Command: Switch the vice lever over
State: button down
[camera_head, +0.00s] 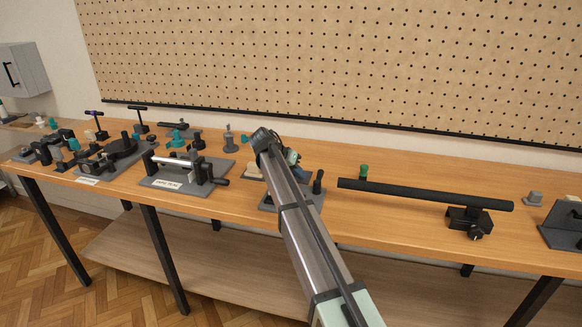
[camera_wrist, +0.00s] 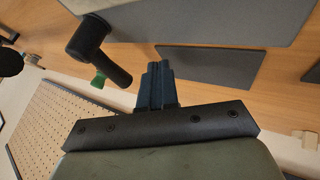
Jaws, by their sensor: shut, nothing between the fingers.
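A grey base plate (camera_head: 268,203) sits mid-bench, with a short black upright handle (camera_head: 318,181) at its right side. I cannot tell for sure that this is the vice lever. My gripper (camera_head: 291,157) is above this plate, left of the handle, and my arm hides much of what is there. In the wrist view my closed fingers (camera_wrist: 156,84) show with nothing between them. A black handle with a thick head (camera_wrist: 92,37) lies left of the fingers, apart from them. Grey plates (camera_wrist: 205,66) show beyond the fingertips.
A labelled grey fixture (camera_head: 160,182) with a black side handle stands to the left, with several black and teal fixtures beyond. A long black bar (camera_head: 425,193) on a clamp lies to the right. A green-topped piece (camera_head: 363,171) stands behind. Pegboard (camera_head: 350,60) backs the bench.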

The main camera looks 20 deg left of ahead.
aim_at(320, 172)
jog(key=shift+d+r, duration=0.25)
jog(key=shift+d, duration=0.7)
jog(key=shift+d+r, duration=0.2)
jog(key=shift+d, duration=0.75)
jog(key=shift+w+d, duration=0.2)
jog(key=shift+d, duration=0.15)
jog(key=shift+w+d, duration=0.25)
jog(key=shift+d, duration=0.25)
jog(key=shift+w+d, duration=0.15)
jog(key=shift+d, duration=1.95)
jog(key=shift+s+d+m+g+h, duration=0.3)
jog(key=shift+m+g, duration=0.2)
jog(key=shift+m, duration=0.2)
jog(key=shift+s+d, duration=0.2)
jog(key=shift+d, duration=0.1)
